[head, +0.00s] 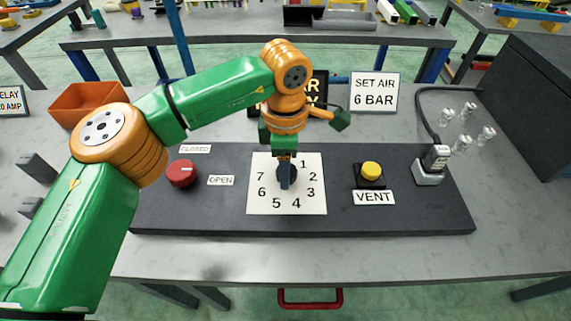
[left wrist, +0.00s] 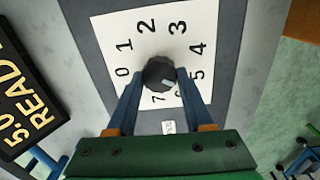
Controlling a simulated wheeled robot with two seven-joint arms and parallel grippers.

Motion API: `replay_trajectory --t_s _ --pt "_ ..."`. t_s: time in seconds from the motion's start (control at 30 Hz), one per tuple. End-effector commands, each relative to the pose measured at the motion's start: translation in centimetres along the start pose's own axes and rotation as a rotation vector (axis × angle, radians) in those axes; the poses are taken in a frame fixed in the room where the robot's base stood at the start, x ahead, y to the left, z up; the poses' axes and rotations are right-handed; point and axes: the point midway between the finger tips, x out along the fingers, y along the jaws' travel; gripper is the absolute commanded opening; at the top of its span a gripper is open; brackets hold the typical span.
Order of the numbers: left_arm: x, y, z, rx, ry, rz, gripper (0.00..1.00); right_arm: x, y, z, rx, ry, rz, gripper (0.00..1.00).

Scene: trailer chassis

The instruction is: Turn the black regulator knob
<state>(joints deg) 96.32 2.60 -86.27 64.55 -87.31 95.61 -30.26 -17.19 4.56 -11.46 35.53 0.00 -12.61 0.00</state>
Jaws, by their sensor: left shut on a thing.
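The black regulator knob (left wrist: 159,72) sits at the centre of a white dial plate (head: 257,198) numbered around it. In the head view my left gripper (head: 286,182) comes down over the knob and hides most of it. In the left wrist view my left gripper (left wrist: 160,80) has one finger on each side of the knob and is shut on it. A small pale mark shows on the knob's lower edge, towards the 6 and 7. The sign (head: 374,93) behind reads SET AIR 6 BAR. My right gripper is not in view.
On the dark panel (head: 340,220) are a red knob (head: 181,173) at left, a yellow VENT button (head: 371,170), and a plug with a cable (head: 435,158) at right. A black display (left wrist: 22,95) reads READY. An orange bin (head: 88,103) stands behind left.

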Motion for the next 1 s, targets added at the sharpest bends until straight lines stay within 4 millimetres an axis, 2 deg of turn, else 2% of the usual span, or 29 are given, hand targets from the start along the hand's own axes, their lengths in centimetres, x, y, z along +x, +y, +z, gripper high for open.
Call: replay_trajectory --t_s 0.5,1.0 --pt "-0.18 0.23 0.01 0.396 -0.012 0.006 0.00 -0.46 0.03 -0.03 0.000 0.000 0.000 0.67" --pt "-0.15 0.25 0.02 0.529 -0.016 0.005 0.00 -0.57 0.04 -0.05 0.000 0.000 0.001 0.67"
